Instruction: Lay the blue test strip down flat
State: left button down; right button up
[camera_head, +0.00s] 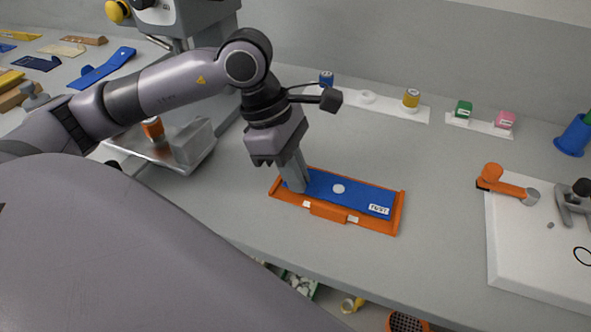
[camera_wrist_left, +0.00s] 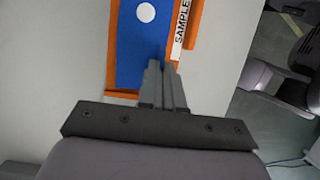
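The blue test strip (camera_head: 355,194), with a white round spot and a white label at its right end, lies in a shallow orange tray (camera_head: 397,215) on the bench. It looks flat there. In the left wrist view the strip (camera_wrist_left: 138,50) runs up past the fingers, inside the orange border (camera_wrist_left: 194,25). My left gripper (camera_head: 298,183) points down at the strip's left end. Its fingers (camera_wrist_left: 161,80) look closed together over the strip's edge; whether any of the strip is between them is hidden. My right gripper is not in view.
A white board (camera_head: 530,255) with an orange-handled tool is at the right. A metal tray (camera_head: 185,150) and blue and yellow pieces (camera_head: 108,66) are at the left. The bench around the orange tray is mostly clear.

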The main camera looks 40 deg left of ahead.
pick_arm(q)
jog(key=shift+f, duration=0.2)
jog(key=c, duration=1.2)
grip_release()
jog(key=shift+o, duration=0.3)
jog(key=shift+r, duration=3.5)
